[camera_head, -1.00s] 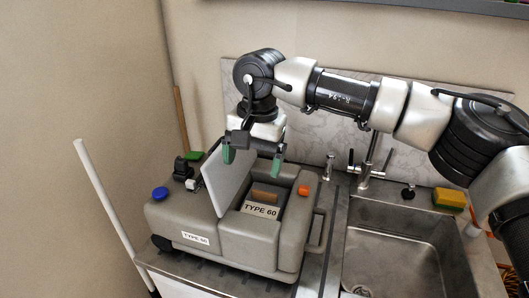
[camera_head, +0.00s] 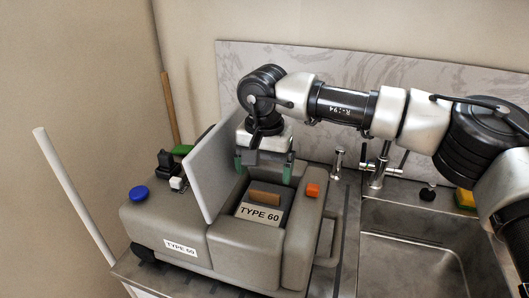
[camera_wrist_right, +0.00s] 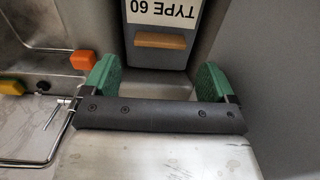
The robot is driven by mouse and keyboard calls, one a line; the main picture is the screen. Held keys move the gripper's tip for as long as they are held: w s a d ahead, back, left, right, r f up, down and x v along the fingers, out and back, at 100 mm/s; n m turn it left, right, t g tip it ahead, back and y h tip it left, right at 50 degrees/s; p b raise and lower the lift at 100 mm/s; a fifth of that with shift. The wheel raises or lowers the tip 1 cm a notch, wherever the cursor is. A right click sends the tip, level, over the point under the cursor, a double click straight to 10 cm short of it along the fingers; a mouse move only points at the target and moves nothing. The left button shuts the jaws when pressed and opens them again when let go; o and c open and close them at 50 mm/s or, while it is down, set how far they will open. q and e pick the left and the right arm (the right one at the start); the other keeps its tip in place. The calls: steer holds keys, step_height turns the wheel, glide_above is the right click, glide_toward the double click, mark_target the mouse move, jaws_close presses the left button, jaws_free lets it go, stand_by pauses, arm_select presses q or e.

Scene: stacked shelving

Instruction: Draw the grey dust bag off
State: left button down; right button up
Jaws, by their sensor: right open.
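The grey dust bag (camera_head: 262,205) sits in the open bay of a grey-brown vacuum body (camera_head: 240,245). It has a "TYPE 60" label and a tan tab (camera_head: 265,197) on it. In the right wrist view the tab (camera_wrist_right: 160,41) lies ahead of the fingers, with the upside-down label beyond it. My right gripper (camera_head: 264,170) is open and empty, fingers pointing down over the bay, apart from the tab. Its green fingertips (camera_wrist_right: 158,82) also show in the wrist view. The raised lid (camera_head: 212,170) stands left of the gripper. My left gripper is not in view.
The vacuum has a blue knob (camera_head: 138,193), an orange button (camera_head: 313,190) and a handle (camera_head: 333,240). A steel sink (camera_head: 410,265) with a tap (camera_head: 378,170) lies right. A white pole (camera_head: 75,195) stands left. A sponge (camera_head: 465,198) is behind the sink.

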mark_target(265, 192)
step_height(265, 192, down, 7)
steer(key=shift+f+p, duration=0.1)
steer(key=shift+p, duration=0.5)
steer(key=shift+w, duration=0.1)
steer(key=shift+c, duration=0.4)
steer(key=c, duration=0.9)
steer(key=shift+o, duration=0.2)
steer(key=shift+r, duration=0.7)
steer(key=shift+r, duration=0.1)
step_height(265, 192, up, 14)
steer(key=p, duration=0.7)
steer(key=shift+f, duration=0.25)
stand_by(0.5)
